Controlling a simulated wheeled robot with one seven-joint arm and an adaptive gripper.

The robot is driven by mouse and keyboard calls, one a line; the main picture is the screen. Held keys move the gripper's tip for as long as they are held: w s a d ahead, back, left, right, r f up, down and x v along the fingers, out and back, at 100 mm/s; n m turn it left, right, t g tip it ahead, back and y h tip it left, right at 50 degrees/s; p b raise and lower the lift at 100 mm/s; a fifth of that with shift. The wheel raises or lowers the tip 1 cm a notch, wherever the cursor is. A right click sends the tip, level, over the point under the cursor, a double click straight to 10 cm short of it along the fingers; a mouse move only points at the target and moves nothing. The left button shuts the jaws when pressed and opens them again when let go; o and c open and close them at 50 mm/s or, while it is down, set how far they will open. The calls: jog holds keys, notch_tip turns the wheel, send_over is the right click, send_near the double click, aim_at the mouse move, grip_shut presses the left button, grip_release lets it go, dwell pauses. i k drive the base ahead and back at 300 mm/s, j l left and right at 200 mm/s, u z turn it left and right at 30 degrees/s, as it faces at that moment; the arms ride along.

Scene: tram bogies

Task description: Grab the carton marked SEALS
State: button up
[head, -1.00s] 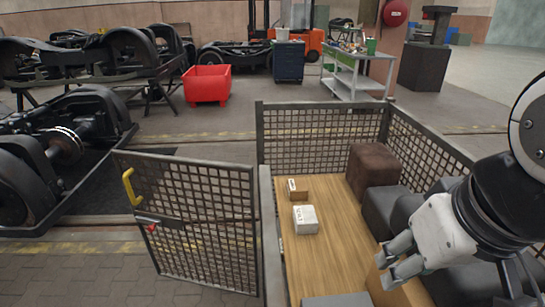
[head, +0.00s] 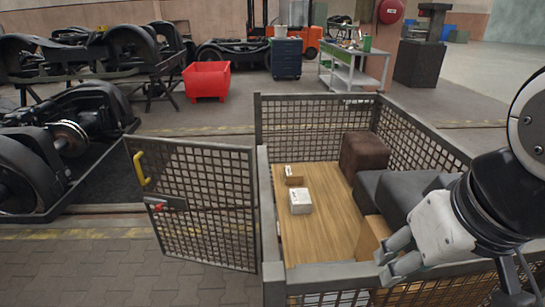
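Two small cartons lie on the wooden floor of a mesh-sided cage (head: 331,278). One is a white carton (head: 301,202) with dark print on it. Behind it is a smaller brown carton (head: 294,176) with a white label. The print on both is too small to read, so I cannot tell which is marked SEALS. My gripper (head: 391,264) is at the right, above the cage's near edge, apart from both cartons. Its fingers are spread with a gap between them and hold nothing that I can see.
A mesh gate (head: 196,205) with a yellow handle stands open at the cage's left. Dark blocks (head: 398,197) and a brown block (head: 362,154) fill the cage's right side. A tan box (head: 372,239) is partly hidden behind my gripper. Paved floor (head: 75,265) is clear at front left.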

aim_at(299, 199)
jog(key=l+z, duration=0.1)
jog(key=z, duration=0.15)
jog(key=l+z, duration=0.1)
jog(key=z, duration=0.2)
jog(key=i+l+z, duration=0.15)
jog(key=l+z, duration=0.2)
jog(key=l, duration=0.15)
jog(key=i+l+z, duration=0.2)
jog(key=l+z, duration=0.15)
jog(key=i+l+z, duration=0.35)
jog(key=l, duration=0.15)
jog(key=i+l+z, duration=0.6)
jog(key=i, duration=0.15)
jog(key=i+l+z, duration=0.25)
jog(key=i, duration=0.15)
jog(key=i+u, duration=1.05)
jog(key=i+j+u, duration=0.2)
jog(key=i+u, duration=0.25)
jog(key=i+j+u, duration=0.1)
jog(key=i+u, duration=0.6)
jog(key=u, duration=0.15)
jog(key=i+u, duration=0.1)
jog(key=i, duration=3.65)
